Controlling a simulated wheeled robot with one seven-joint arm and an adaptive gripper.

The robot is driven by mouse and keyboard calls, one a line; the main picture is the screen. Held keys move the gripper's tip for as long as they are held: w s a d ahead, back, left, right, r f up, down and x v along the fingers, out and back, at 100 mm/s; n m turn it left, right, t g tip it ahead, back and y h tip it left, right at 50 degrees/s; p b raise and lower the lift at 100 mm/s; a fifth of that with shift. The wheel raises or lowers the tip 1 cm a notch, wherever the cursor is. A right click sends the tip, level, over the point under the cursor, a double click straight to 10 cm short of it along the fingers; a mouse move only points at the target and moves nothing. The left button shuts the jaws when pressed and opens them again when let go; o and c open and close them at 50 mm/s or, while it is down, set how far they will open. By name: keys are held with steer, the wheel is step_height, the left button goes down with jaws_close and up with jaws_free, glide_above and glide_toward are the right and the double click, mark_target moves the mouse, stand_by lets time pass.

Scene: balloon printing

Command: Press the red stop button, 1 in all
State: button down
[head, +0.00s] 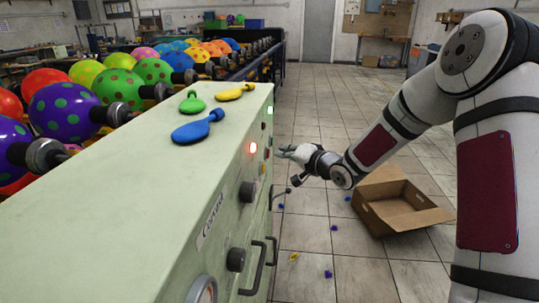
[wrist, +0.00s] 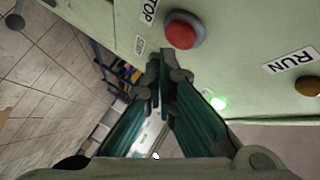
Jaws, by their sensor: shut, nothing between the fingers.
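The red stop button (wrist: 182,30) is a round red knob in a grey collar on the pale green panel, beside a "STOP" label (wrist: 148,10). It stands at the top middle of the wrist view. My gripper (wrist: 166,85) is shut and empty, its fingertips just below the button in that picture, with a visible gap between them. In the head view my gripper (head: 286,151) is at the right side of the pale green cabinet (head: 130,200), close to its control face. That face is seen edge-on there, so I cannot tell the stop button clearly.
A red lamp (head: 253,148) glows on the cabinet. Deflated balloons (head: 198,127) lie on top. An open cardboard box (head: 395,205) stands on the tiled floor.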

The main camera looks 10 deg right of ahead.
steer(key=shift+w+a, duration=0.1)
steer(key=shift+a, duration=0.25)
steer(key=shift+w+a, duration=0.15)
steer(key=shift+a, duration=0.45)
stand_by(0.7)
steer(key=shift+d, duration=0.15)
steer(key=shift+s+d+p, duration=0.3)
steer(key=shift+d+p, duration=0.3)
steer(key=shift+d, duration=0.2)
steer(key=shift+s+d+p, duration=0.25)
steer(key=shift+d+p, duration=0.2)
steer(key=shift+d, duration=0.35)
steer(key=shift+s+d+p, duration=0.25)
steer(key=shift+d+p, duration=0.15)
steer(key=shift+d, duration=0.4)
steer(key=shift+s+d+p, duration=0.25)
steer(key=shift+d+p, duration=0.2)
steer(key=shift+d, duration=0.35)
steer(key=shift+r, duration=0.1)
